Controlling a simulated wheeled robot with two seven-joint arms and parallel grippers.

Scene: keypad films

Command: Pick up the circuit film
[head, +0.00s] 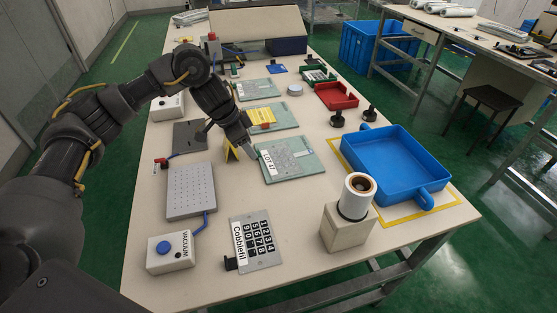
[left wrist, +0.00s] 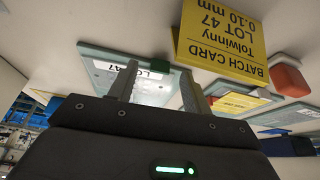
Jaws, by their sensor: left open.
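The circuit film (head: 293,157) appears to be the thin grey patterned sheet lying flat on a pale green plate (head: 311,170) near the table's middle. A white LOT 47 label is at its left edge. My left gripper (head: 251,154) hangs beside the plate's left edge, close to the label. In the left wrist view the gripper (left wrist: 158,88) is open and empty, with the plate (left wrist: 95,54) and its label beyond the fingers. Whether the fingertips touch the plate cannot be told. A yellow batch card (left wrist: 225,45) reading Tolwinny, LOT 47 stands close by. My right gripper is out of view.
A keypad panel (head: 256,240), a grey perforated plate (head: 190,190) and a VACUUM button box (head: 171,251) are in front. A roller on a block (head: 347,228) and a blue tray (head: 395,165) are right. Other green plates (head: 257,90) lie behind. The table between keypad and film is bare.

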